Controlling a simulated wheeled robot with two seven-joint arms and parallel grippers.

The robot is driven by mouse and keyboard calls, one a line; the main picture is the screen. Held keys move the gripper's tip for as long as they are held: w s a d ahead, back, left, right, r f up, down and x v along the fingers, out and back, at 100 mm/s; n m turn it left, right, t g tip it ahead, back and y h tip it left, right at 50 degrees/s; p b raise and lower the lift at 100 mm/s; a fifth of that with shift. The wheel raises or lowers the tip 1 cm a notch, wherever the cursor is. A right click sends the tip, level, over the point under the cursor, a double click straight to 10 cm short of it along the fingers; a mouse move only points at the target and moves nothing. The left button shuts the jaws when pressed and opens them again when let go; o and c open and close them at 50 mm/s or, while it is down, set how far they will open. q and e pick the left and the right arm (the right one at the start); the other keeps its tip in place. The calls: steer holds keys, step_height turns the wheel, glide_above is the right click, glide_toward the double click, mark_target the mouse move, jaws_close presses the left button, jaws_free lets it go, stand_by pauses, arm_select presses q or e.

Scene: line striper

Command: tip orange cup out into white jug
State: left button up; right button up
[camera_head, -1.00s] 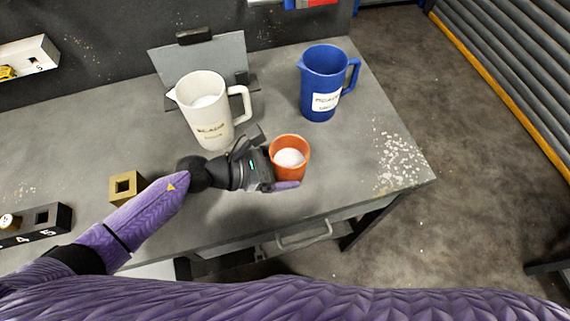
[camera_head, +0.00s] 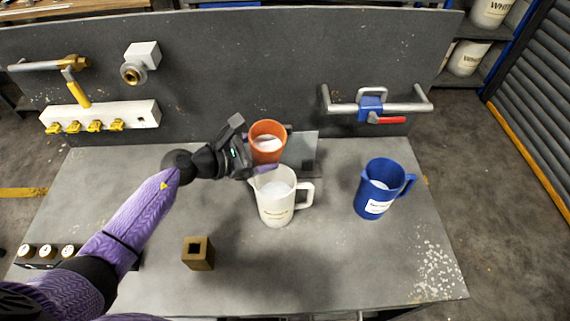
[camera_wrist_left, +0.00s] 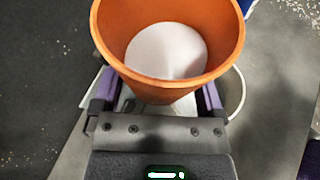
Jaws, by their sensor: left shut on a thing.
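The orange cup (camera_head: 267,152) is held in my left gripper (camera_head: 262,168), whose fingers are shut on its sides. In the left wrist view the cup (camera_wrist_left: 120,30) is close and white contents (camera_wrist_left: 166,50) lie inside it. In the head view it appears upright, just behind and above the white jug (camera_head: 276,206). The white jug stands upright on the bench with its handle to the right and white contents inside. The cup and my gripper hide part of its far rim. My right gripper is not in view.
A blue jug (camera_head: 381,190) stands to the right of the white jug. A brown block (camera_head: 198,254) with a square hole is at the front left. A grey plate (camera_head: 301,149) stands behind the cup. A valve with a red handle (camera_head: 386,120) is on the back panel.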

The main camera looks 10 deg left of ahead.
arm_select(q)
steer(key=shift+w+a+r, duration=0.1)
steer(key=shift+w+a, duration=0.1)
steer(key=shift+a, duration=0.35)
steer(key=shift+w+a+f+m+t+y+b, duration=0.2)
steer(key=shift+m+t+b, duration=0.15)
steer(key=shift+m+b, duration=0.15)
steer(key=shift+w+a+f+m+t+y+b, duration=0.1)
steer(key=shift+w+m+t+y+b, duration=0.1)
steer(key=shift+m+t+b, duration=0.25)
steer(key=shift+w+a+r+m+t+b, duration=0.15)
steer(key=shift+m+t+b, duration=0.15)
steer(key=shift+m+b, duration=0.35)
steer(key=shift+w+m+t+y+b, duration=0.1)
steer(key=shift+m+t+y+b, duration=0.35)
steer(key=shift+m+b, duration=0.45)
steer(key=shift+r, duration=0.1)
steer(key=shift+a+r, duration=0.1)
steer(key=shift+m, duration=0.3)
